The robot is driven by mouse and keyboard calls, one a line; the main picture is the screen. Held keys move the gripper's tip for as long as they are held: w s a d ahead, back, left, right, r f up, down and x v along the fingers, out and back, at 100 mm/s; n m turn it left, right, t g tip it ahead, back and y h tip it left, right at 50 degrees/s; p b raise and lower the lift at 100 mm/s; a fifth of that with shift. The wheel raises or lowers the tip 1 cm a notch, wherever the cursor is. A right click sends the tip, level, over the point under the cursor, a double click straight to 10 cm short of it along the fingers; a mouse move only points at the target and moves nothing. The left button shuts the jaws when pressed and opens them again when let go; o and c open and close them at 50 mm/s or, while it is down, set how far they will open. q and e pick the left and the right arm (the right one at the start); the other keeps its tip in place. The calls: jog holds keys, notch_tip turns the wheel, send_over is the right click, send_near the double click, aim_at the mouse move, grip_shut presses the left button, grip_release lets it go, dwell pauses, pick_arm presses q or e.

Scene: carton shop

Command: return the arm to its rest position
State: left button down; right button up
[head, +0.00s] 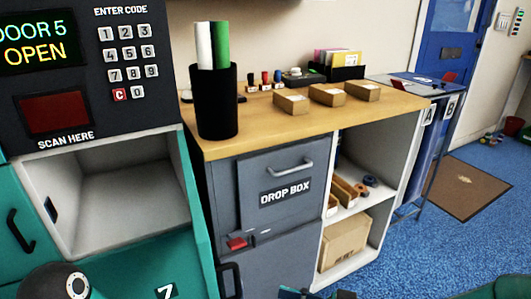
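A rounded dark and white link of my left arm (62,283) shows at the bottom left corner, in front of the open locker. My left gripper is not in view. Small dark and blue parts, apparently the top of my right gripper (316,294), just enter at the bottom edge, below the counter. The frame cuts them off, so I cannot tell whether it is open or shut. A teal piece, apparently my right arm, shows at the bottom right corner. Nothing held is visible.
An open locker compartment (120,205) looks empty, under a keypad panel (85,80) reading "DOOR 5 OPEN". The wooden counter (270,125) carries a black pen cup (217,110), small cartons (328,95) and stamps. Below are a grey drop box (262,200) and shelves. Blue floor lies open at right.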

jog(key=w+f+m+t+h, duration=0.4)
jog(key=f+m, duration=0.3)
jog(key=f, duration=0.6)
jog(key=s+d+f+m+g+h, duration=0.2)
jog(key=s+f+h, duration=0.1)
jog(key=f, duration=0.5)
jog(key=s+d+f+m+g+h, duration=0.1)
jog(key=s+f+m+g+h, duration=0.15)
jog(key=f, duration=0.45)
jog(key=s+d+f+m+g+h, duration=0.2)
jog(key=s+d+f+g+h, duration=0.3)
jog(key=s, duration=0.4)
notch_tip(320, 180, up, 26)
jog(key=y+p, duration=0.1)
jog(key=p, duration=2.6)
jog(key=shift+s+a+r+n+t+p, duration=0.2)
jog(key=shift+s+a+n+t+p, duration=0.05)
jog(key=shift+s+n+t+p, duration=0.1)
jog(key=shift+s, duration=0.1)
